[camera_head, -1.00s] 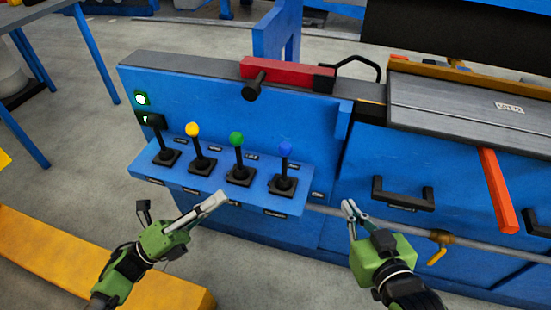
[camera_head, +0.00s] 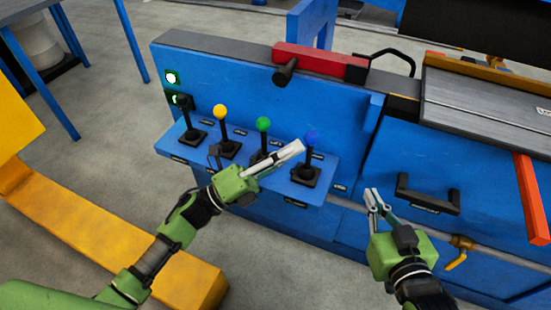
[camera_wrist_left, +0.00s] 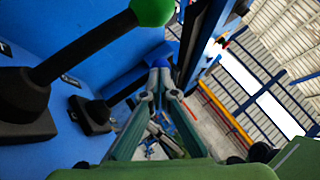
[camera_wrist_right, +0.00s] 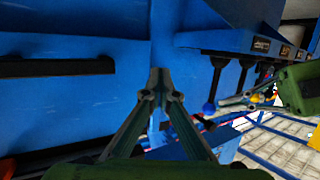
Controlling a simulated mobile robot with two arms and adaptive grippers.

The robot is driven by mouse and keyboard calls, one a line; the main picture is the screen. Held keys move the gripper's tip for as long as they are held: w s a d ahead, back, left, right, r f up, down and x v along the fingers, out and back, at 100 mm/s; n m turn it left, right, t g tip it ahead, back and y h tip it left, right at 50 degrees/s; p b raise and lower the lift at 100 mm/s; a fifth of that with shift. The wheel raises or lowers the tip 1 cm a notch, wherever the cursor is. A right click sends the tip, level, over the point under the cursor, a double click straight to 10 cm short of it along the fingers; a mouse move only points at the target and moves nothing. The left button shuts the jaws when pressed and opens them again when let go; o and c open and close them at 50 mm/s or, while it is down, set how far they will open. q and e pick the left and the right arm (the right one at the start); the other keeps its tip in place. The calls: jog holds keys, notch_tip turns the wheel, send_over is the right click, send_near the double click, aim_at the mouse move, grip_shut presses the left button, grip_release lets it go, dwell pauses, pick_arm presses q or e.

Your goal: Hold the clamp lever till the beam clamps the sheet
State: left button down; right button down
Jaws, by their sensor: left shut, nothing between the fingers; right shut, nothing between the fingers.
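A row of levers stands on a blue ledge (camera_head: 180,155): a black-topped lever (camera_head: 185,118), a yellow-knobbed lever (camera_head: 220,112), a green-knobbed lever (camera_head: 263,124) and a blue-knobbed lever (camera_head: 312,139). Their labels are too small to read. My left gripper (camera_head: 298,147) is shut and empty, its tips close to the blue knob; contact cannot be told. In the left wrist view, the blue knob (camera_wrist_left: 158,62) shows just beyond the tips and the green knob (camera_wrist_left: 152,8) is nearer. My right gripper (camera_head: 371,197) is shut and empty, in front of the blue machine. A grey panel (camera_head: 490,100) lies at right.
A red block (camera_head: 315,60) sits on the machine's top. A black handle (camera_head: 428,197), an orange-red bar (camera_head: 532,198) and a brass valve (camera_head: 460,252) are near my right gripper. Two green lights (camera_head: 171,78) glow at left. A yellow beam (camera_head: 130,250) lies on the floor.

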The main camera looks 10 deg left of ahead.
pick_arm(q)
jog(key=shift+w+d+r, duration=0.1)
jog(key=shift+d+r, duration=0.05)
jog(key=shift+d, duration=0.05)
dwell(0.3)
